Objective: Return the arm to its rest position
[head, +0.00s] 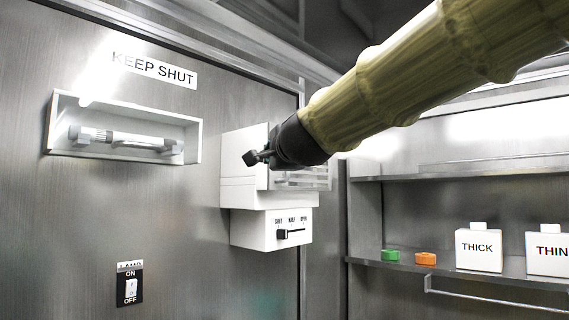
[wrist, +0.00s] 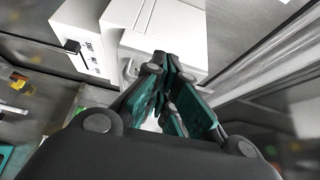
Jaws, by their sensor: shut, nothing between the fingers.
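My arm (head: 400,85) reaches in from the upper right of the head view, in a tan sleeve. My gripper (head: 254,158) is at its end, in front of the white wall box (head: 240,190). It is shut and empty. In the wrist view my gripper (wrist: 165,68) points towards the white box (wrist: 150,25); I cannot tell whether it touches it. A lower white box with a lever (head: 283,235) marked SHUT, HALF and OPEN sits beneath. The lever is near the SHUT end. Part of the upper box is hidden behind the gripper.
A recessed white tray (head: 58,128) holding a tube is on the left wall under a KEEP SHUT label (head: 155,70). A lamp switch (head: 130,288) is below. A shelf (head: 400,265) at right holds a green block (head: 390,255), an orange block (head: 426,259) and THICK (head: 479,250) and THIN (head: 548,253) bottles.

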